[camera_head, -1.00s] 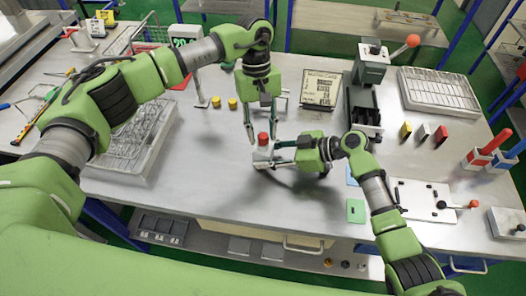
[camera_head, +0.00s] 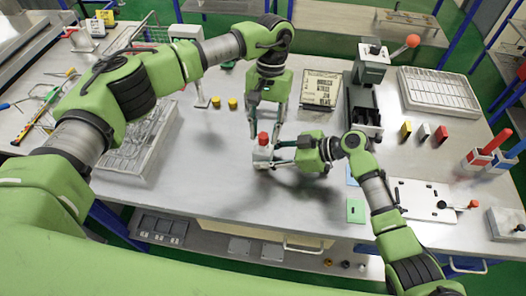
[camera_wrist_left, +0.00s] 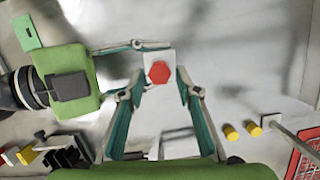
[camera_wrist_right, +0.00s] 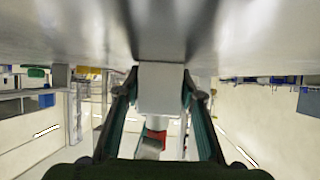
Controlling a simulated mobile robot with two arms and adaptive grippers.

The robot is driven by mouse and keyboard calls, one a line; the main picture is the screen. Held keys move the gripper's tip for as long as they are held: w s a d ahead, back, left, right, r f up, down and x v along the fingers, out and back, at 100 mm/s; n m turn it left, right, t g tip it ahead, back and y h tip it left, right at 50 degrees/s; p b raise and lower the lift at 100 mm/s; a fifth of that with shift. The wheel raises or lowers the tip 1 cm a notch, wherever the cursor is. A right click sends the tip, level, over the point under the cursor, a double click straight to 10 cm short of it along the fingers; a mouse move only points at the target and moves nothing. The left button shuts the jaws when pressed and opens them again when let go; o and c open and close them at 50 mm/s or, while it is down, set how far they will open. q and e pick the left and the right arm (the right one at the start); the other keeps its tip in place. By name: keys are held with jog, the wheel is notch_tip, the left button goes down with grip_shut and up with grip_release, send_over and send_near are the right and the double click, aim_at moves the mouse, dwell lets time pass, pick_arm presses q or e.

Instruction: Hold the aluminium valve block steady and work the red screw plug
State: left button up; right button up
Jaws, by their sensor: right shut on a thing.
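The aluminium valve block (camera_head: 262,154) is a small pale block with the red screw plug (camera_head: 263,138) upright on its top. My right gripper (camera_wrist_right: 159,82) is shut on the block from the side, one finger on each face, close above the table. My left gripper (camera_head: 267,130) points down from above and is open. In the left wrist view its fingertips (camera_wrist_left: 160,80) stand on either side of the red plug (camera_wrist_left: 159,72), with gaps between them and it. The right wrist view shows the block (camera_wrist_right: 161,95) between the fingers and the plug (camera_wrist_right: 155,133) below it, upside down.
Two yellow cylinders (camera_head: 232,103) stand left of the block. A wire tray (camera_head: 136,145) lies at left, a green card (camera_head: 355,211) at front right. The table front is clear.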

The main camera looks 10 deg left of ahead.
pick_arm(q)
grip_shut()
jog(key=n, duration=0.2)
jog(key=n+h, duration=0.1)
jog(key=n, duration=0.3)
jog(key=shift+s+a, duration=0.1)
jog(key=shift+a, duration=0.3)
jog(key=shift+n+h, duration=0.5)
jog(key=shift+n, duration=0.5)
jog(key=shift+a+t, duration=0.1)
jog(key=shift+t, duration=0.2)
jog(key=n, duration=0.3)
jog(key=shift+s+a+n+h, duration=0.2)
jog(key=shift+n+h, duration=0.1)
jog(key=shift+n, duration=0.1)
jog(key=n+t, duration=0.1)
jog(key=n, duration=0.3)
jog(key=shift+s, duration=0.2)
